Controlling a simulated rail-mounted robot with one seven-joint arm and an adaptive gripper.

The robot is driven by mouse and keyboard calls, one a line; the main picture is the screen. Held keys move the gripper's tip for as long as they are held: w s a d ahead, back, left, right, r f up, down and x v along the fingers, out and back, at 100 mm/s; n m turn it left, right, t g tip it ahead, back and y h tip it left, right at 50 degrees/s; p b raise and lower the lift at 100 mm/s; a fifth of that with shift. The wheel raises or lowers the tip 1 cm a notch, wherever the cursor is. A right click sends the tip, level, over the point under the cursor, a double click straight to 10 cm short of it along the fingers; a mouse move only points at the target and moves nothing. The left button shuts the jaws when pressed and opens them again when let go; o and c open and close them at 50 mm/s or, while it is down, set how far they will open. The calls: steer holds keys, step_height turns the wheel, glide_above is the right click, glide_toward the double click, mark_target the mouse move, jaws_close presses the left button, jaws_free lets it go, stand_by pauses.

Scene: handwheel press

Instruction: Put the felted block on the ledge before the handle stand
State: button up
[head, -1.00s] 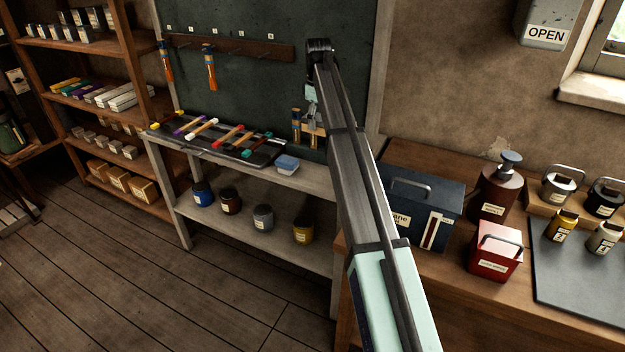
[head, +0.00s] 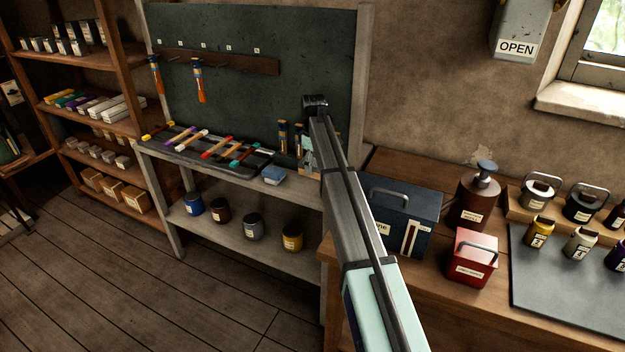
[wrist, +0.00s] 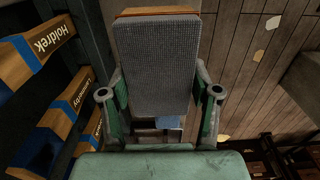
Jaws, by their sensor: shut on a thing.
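The felted block (wrist: 155,65) fills the middle of the wrist view, with a grey woven felt face and a wooden edge at the top. My gripper (wrist: 160,93) is shut on it, one finger at each side. In the head view my gripper (head: 307,142) shows only partly beside my arm, at the right end of the grey workbench; I cannot clearly make out the block there. Wooden handles with blue bands and name labels (wrist: 45,50) stand close on the left in the wrist view. Similar upright handles (head: 283,136) show in the head view. The ledge and stand base are mostly hidden.
Several coloured-ended bars (head: 205,143) lie further left. A dark blue toolbox (head: 405,222) stands on the wooden bench to the right. A rack with hanging tools (head: 220,62) is behind.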

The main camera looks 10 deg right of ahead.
steer(key=shift+f+p, duration=0.75)
steer(key=shift+f, duration=3.15)
steer(key=shift+f, duration=0.15)
steer(key=o, duration=1.2)
step_height(320, 180, up, 12)
steer(key=b, duration=0.2)
steer(key=shift+b, duration=0.3)
